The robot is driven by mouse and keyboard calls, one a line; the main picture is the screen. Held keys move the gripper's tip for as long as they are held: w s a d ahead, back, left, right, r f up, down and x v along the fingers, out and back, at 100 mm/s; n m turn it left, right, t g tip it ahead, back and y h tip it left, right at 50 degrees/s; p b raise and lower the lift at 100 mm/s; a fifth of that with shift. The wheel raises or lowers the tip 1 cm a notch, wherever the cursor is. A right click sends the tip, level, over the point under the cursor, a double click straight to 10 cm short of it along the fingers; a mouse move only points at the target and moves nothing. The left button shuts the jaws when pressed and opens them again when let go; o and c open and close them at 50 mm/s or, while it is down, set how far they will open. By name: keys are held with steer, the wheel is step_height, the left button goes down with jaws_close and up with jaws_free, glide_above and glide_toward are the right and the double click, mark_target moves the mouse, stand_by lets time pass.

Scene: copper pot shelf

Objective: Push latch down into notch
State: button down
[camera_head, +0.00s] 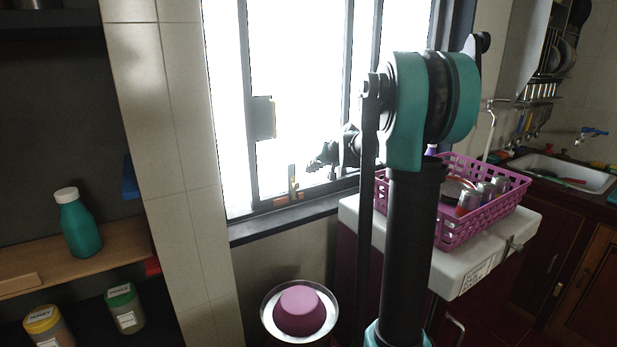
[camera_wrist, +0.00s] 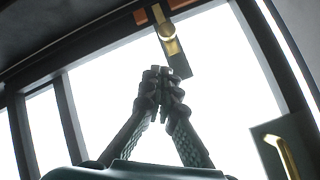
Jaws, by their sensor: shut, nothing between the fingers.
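The latch (camera_wrist: 166,32) is a brass lever on a grey plate near the top of the wrist view. Copper-coloured pieces (camera_wrist: 141,16) sit beside its end; whether the latch sits in a notch there cannot be told. In the head view the latch (camera_head: 294,186) is small and upright at the window's lower frame. In the head view my gripper (camera_head: 313,166) is to the right of the latch and slightly higher, against the bright window.
A grey plate with a brass handle (camera_wrist: 287,158) is at the wrist view's lower right. The dark window sill (camera_head: 280,222) runs below the latch. A purple basket (camera_head: 460,228) stands on a white top at right. A purple pot-like object (camera_head: 300,310) is below the window.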

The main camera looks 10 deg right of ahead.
steer(key=v, duration=0.7)
steer(key=s+f+g+h, duration=0.1)
steer(key=s+f, duration=0.7)
steer(key=s, duration=0.4)
steer(key=s+f+n+g+h, duration=0.1)
steer(key=s+f+g+h, duration=0.1)
steer(key=s+f, duration=0.7)
steer(key=s+f+g+h, duration=0.1)
steer(key=s+f+h, duration=0.1)
steer(key=s+f, duration=0.6)
steer(key=s, duration=0.7)
steer(key=shift+s+a+f+n+g, duration=0.2)
steer(key=shift+s+f+n+g, duration=0.1)
steer(key=shift+n+g, duration=0.1)
